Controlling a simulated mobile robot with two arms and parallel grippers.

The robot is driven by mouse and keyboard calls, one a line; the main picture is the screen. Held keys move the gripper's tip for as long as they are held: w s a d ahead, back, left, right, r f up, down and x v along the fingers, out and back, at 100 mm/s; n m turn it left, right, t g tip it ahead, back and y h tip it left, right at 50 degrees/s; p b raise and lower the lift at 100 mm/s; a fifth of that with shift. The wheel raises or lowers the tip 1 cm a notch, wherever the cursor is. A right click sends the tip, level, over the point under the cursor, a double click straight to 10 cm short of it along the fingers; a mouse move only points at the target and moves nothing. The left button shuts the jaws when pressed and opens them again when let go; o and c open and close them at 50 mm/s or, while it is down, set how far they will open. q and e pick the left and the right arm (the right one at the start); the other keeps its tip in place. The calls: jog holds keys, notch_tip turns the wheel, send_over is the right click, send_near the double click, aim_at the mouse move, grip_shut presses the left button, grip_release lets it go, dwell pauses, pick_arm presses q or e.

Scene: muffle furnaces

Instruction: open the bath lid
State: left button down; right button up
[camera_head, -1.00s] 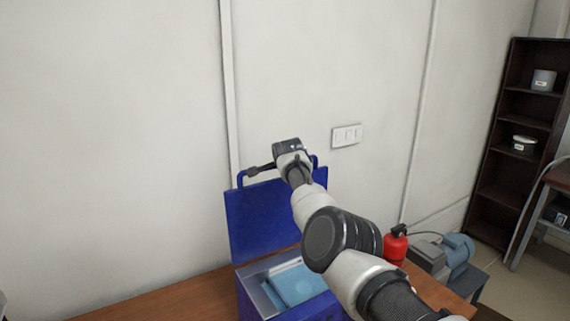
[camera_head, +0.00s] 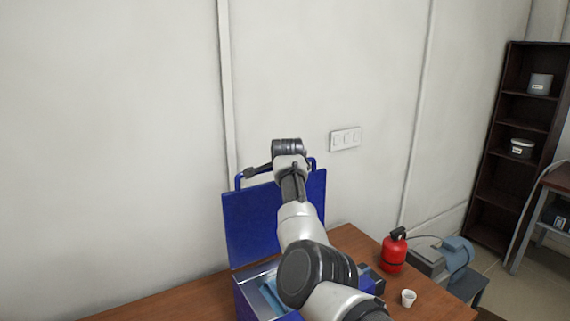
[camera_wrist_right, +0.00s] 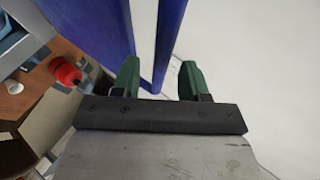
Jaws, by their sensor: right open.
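The blue bath (camera_head: 243,298) stands on the wooden table, its opening partly hidden by my right arm. Its blue lid (camera_head: 250,225) stands raised, about upright, at the back of the bath. The lid's handle (camera_head: 238,181) is along its top edge, partly behind my wrist. My right gripper (camera_head: 250,172) is at this handle, small and dark in the head view. In the right wrist view its green fingers (camera_wrist_right: 158,80) are apart, with a blue handle bar (camera_wrist_right: 168,45) showing between them. Whether they touch it I cannot tell. My left gripper is out of view.
A red extinguisher (camera_head: 393,250) and a white cup (camera_head: 408,298) stand on the table right of the bath. A grey-blue pump (camera_head: 455,253) is beyond. A dark shelf (camera_head: 508,145) stands at the far right. The wall (camera_head: 120,130) is close behind the lid.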

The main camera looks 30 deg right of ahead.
jog(key=b+v, duration=0.3)
jog(key=v, duration=0.5)
jog(key=shift+f, duration=0.1)
dwell(0.4)
